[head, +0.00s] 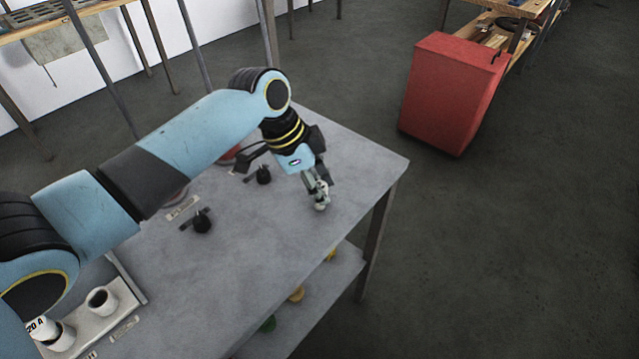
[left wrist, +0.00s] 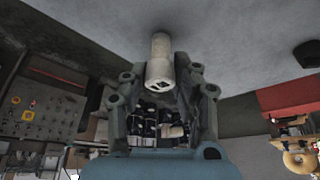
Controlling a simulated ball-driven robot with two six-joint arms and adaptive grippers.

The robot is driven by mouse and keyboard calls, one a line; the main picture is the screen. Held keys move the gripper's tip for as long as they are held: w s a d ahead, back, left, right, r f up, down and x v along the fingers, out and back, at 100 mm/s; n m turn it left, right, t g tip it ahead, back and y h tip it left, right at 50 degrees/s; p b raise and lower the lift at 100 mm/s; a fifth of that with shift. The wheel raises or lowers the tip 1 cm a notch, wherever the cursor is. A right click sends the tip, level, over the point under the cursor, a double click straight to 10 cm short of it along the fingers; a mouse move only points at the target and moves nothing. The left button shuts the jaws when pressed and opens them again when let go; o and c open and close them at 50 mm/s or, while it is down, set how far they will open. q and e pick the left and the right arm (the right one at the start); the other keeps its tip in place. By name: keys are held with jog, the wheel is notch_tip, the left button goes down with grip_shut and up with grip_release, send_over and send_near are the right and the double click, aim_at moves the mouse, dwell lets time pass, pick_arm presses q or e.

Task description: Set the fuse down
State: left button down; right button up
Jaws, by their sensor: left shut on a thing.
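The fuse (head: 321,205) is a small pale cylinder at the tip of my left gripper (head: 319,192), over the right part of the grey table (head: 350,165). In the left wrist view the fuse (left wrist: 160,62) sits between the two fingers of the left gripper (left wrist: 160,88), which is shut on it. Its far end points at the grey table surface; I cannot tell whether it touches. My right gripper is not in view.
A pale block with round sockets (head: 101,300) stands at the table's lower left; a fuse marked 20 A (head: 37,327) is there. A red cabinet (head: 452,95) stands beyond. Table around the fuse is clear.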

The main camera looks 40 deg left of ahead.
pick_arm(q)
jog(key=c, duration=1)
grip_release()
jog(key=shift+f, duration=0.1)
jog(key=shift+c, duration=0.2)
jog(key=v, duration=1.2)
